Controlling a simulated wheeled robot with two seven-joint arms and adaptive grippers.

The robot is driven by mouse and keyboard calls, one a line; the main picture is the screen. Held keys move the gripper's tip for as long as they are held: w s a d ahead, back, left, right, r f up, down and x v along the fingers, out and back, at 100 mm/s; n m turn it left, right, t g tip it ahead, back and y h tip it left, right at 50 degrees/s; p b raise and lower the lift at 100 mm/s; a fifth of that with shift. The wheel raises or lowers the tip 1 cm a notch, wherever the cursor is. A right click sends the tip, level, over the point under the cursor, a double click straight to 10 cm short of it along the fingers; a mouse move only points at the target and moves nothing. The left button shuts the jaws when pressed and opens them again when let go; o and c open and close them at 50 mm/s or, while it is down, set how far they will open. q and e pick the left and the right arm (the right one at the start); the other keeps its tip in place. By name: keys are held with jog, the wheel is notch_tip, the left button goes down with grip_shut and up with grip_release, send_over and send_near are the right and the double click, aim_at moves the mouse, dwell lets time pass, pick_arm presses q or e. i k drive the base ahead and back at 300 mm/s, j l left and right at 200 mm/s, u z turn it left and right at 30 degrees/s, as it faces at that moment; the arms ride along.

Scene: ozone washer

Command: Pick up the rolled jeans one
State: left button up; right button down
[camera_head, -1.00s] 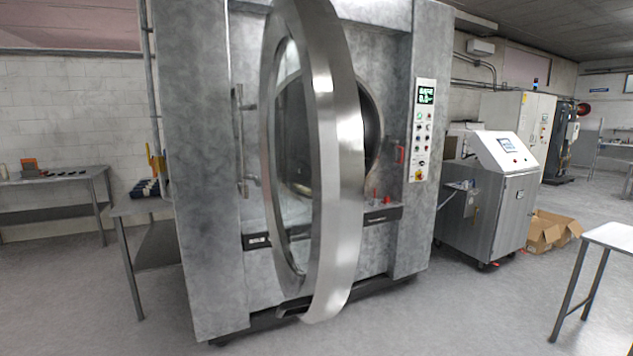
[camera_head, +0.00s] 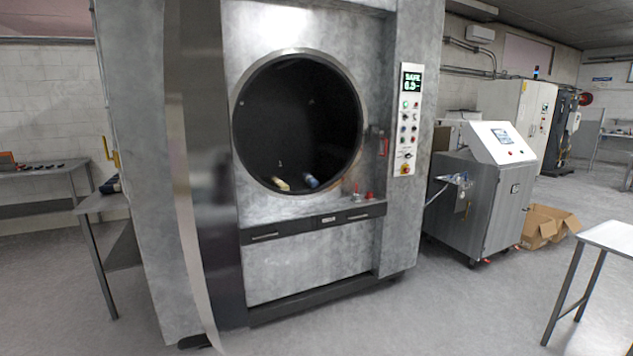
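In the head view the large grey washer (camera_head: 310,262) stands ahead with its round drum opening (camera_head: 298,125) uncovered. Two small items lie at the bottom of the dark drum: a pale yellowish one (camera_head: 281,184) and a blue one with a light end (camera_head: 312,181). They are too small to tell surely whether either is rolled jeans. A dark blue bundle (camera_head: 112,185) lies on the side table at the left, partly hidden by the washer. Neither of my grippers is in view.
The swung-open metal door (camera_head: 205,170) stands edge-on at the washer's left. A control panel (camera_head: 407,120) is right of the opening. A steel cabinet machine (camera_head: 480,195), cardboard boxes (camera_head: 545,227) and a table (camera_head: 612,238) are at the right. The floor in front is clear.

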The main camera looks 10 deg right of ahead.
aim_at(309, 179)
jog(key=i+l, duration=0.1)
jog(key=l, duration=0.25)
jog(key=i+l, duration=0.15)
jog(key=l, duration=0.15)
jog(key=i+l, duration=0.1)
jog(key=l, duration=0.25)
jog(key=i+l, duration=0.65)
jog(key=l, duration=0.15)
jog(key=i, duration=0.75)
jog(key=i+j, duration=0.15)
jog(key=i, duration=0.25)
jog(key=i+j, duration=0.15)
jog(key=i, duration=0.25)
jog(key=i+j, duration=0.15)
jog(key=i, duration=0.25)
